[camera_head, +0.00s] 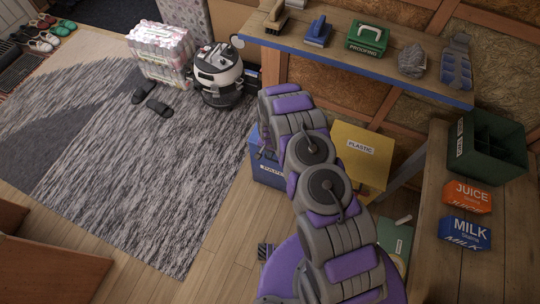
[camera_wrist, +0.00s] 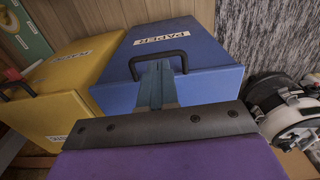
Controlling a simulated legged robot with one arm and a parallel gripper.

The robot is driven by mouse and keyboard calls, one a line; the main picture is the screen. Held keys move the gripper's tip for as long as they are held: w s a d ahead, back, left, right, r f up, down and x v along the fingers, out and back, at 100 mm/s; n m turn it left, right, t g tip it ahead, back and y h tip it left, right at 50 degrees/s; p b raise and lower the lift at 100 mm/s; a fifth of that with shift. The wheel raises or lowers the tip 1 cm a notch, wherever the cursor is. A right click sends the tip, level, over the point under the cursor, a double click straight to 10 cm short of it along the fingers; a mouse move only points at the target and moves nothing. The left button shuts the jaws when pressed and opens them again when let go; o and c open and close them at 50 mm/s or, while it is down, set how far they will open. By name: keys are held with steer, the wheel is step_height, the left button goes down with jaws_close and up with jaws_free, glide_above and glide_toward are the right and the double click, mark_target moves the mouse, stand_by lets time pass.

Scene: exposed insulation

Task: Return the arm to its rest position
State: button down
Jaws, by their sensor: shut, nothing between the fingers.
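My purple and grey arm reaches up and away from my base in the head view, over the floor beside the bins. Its far end bends down in front of the blue bin (camera_head: 267,172), and the fingers cannot be made out there. In the wrist view my gripper (camera_wrist: 156,68) is shut and empty. Its fingers point at the blue bin marked PAPER (camera_wrist: 205,60), in front of the bin's black handle. I cannot tell whether they touch the handle.
The yellow PLASTIC bin (camera_head: 362,152) stands right of the blue bin. A vacuum cleaner (camera_head: 218,75) is at the back. A shelf (camera_head: 345,55) holds brushes and a green box. A right-hand table (camera_head: 440,275) holds juice and milk cartons. The left rug is mostly clear.

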steer(key=s+d+r+n, duration=0.1)
steer(key=s+d+r, duration=0.25)
steer(key=r, duration=0.95)
steer(key=s+d+r, duration=0.2)
steer(key=s+r, duration=0.2)
steer(key=r, duration=0.9)
steer(key=s+d+r+n, duration=0.1)
steer(key=s+d+r, duration=0.2)
steer(key=r, duration=1.1)
steer(key=s+d+r, duration=0.2)
steer(key=s+r, duration=0.2)
steer(key=s, duration=0.5)
steer(key=s+d+r+n+g, duration=0.1)
steer(key=s+r, duration=0.4)
steer(key=s, duration=0.5)
steer(key=s+d+r+n, duration=0.1)
steer(key=s+d+r, duration=0.2)
steer(key=s, duration=0.6)
step_height(320, 180, up, 2)
steer(key=shift+s+r+g+p, duration=0.1)
steer(key=shift+s+g+p, duration=0.3)
